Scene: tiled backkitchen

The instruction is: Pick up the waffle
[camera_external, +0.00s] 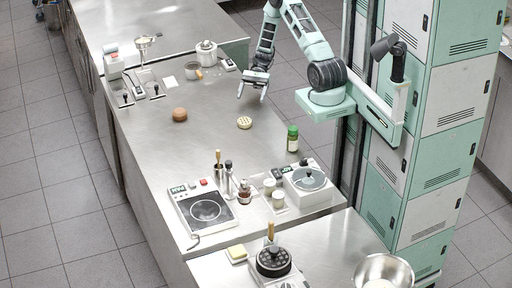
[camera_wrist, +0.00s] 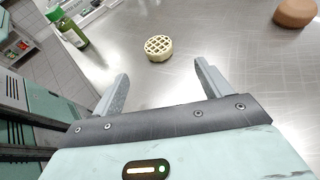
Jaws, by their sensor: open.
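The waffle (camera_external: 244,122) is a small round cream-coloured disc with a grid top. It lies flat on the steel counter (camera_external: 150,150). In the wrist view the waffle (camera_wrist: 158,47) lies beyond the fingertips, roughly in line with the gap between them. My gripper (camera_external: 252,92) is above the counter near its far edge, just behind the waffle and apart from it. In the wrist view its two fingers (camera_wrist: 162,70) are spread wide with nothing between them.
A brown round item (camera_external: 180,114) lies left of the waffle. A green-capped bottle (camera_external: 293,138) stands to its right. The counter around the waffle is clear.

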